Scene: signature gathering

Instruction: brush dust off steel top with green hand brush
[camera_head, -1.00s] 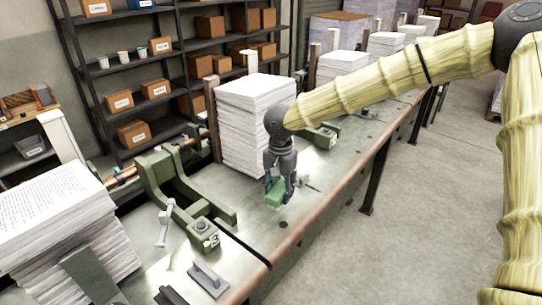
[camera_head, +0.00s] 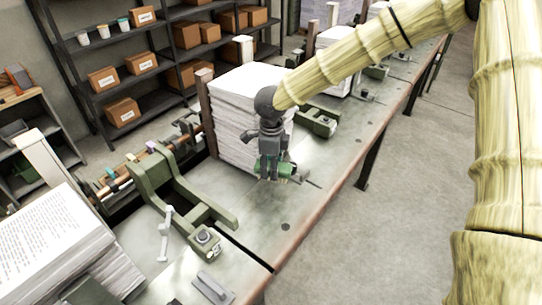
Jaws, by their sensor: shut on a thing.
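My gripper (camera_head: 268,168) is shut on the green hand brush (camera_head: 288,171) and points down over the steel top (camera_head: 240,205). The brush is partly hidden by the fingers, and I cannot tell whether its bristles touch the steel. The gripper is close in front of a tall white paper stack (camera_head: 235,120). The steel top is grey and worn, with dull patches; I cannot make out separate dust.
A green cast-metal frame (camera_head: 165,190) stands on the bench at left, with a small metal tool (camera_head: 165,232) beside it. Another printed stack (camera_head: 60,235) is at the lower left. A green clamp (camera_head: 318,122) is behind my gripper. Bare steel lies in front.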

